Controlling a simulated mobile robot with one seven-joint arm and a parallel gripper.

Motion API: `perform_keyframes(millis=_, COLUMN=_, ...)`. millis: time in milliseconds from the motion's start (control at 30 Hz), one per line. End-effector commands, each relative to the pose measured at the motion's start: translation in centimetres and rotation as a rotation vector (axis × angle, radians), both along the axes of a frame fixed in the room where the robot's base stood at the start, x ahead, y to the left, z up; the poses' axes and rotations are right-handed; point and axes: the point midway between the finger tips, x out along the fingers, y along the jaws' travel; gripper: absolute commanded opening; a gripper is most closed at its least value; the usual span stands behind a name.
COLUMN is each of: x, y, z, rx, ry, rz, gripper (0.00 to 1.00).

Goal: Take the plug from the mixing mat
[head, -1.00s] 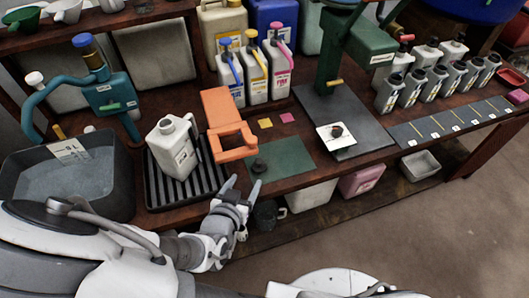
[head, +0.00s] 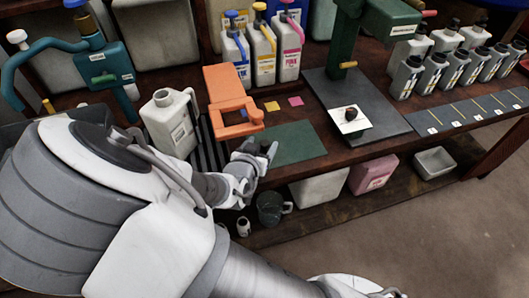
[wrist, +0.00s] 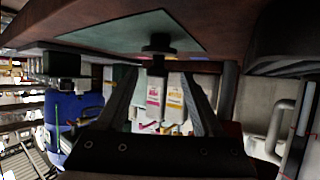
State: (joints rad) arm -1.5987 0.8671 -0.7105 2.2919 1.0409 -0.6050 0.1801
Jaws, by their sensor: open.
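The mixing mat, a flat green sheet (head: 298,142), lies at the front edge of the bench. The wrist view shows its surface (wrist: 128,27) at the top, inverted. The plug, a small dark piece with a wide round part (wrist: 158,44) and a narrower stem, is on the mat in the wrist view. In the head view my gripper hides it. My gripper (head: 264,148) is at the mat's left end, low over the front edge. Its two fingers are apart with nothing held. In the wrist view the plug lies between the finger lines, around the open tips (wrist: 157,72).
An orange bracket (head: 232,103) stands just behind my gripper, and a white jug (head: 170,125) is to the left. A green press (head: 370,45) with a dark base plate stands right of the mat. A dark mug (head: 270,207) is on the shelf below.

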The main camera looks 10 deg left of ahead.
Motion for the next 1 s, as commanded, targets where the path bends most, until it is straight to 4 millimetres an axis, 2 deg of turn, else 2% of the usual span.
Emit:
perform_keyframes(millis=167, x=0.5, y=-0.1, z=-0.6, rx=0.001, ry=0.000, rz=0.000, gripper=0.68)
perform_keyframes(millis=400, x=2.4, y=-0.4, z=-2.3, rx=0.001, ry=0.000, rz=0.000, gripper=0.68)
perform_keyframes(millis=633, x=4.2, y=-0.5, z=-2.9, rx=0.001, ry=0.001, rz=0.000, gripper=0.68)
perform_keyframes(millis=967, x=4.6, y=-0.5, z=-2.7, rx=0.000, ry=0.001, rz=0.000, gripper=0.68)
perform_keyframes(millis=1000, x=4.5, y=-0.5, z=-2.7, rx=0.000, ry=0.001, rz=0.000, gripper=0.63)
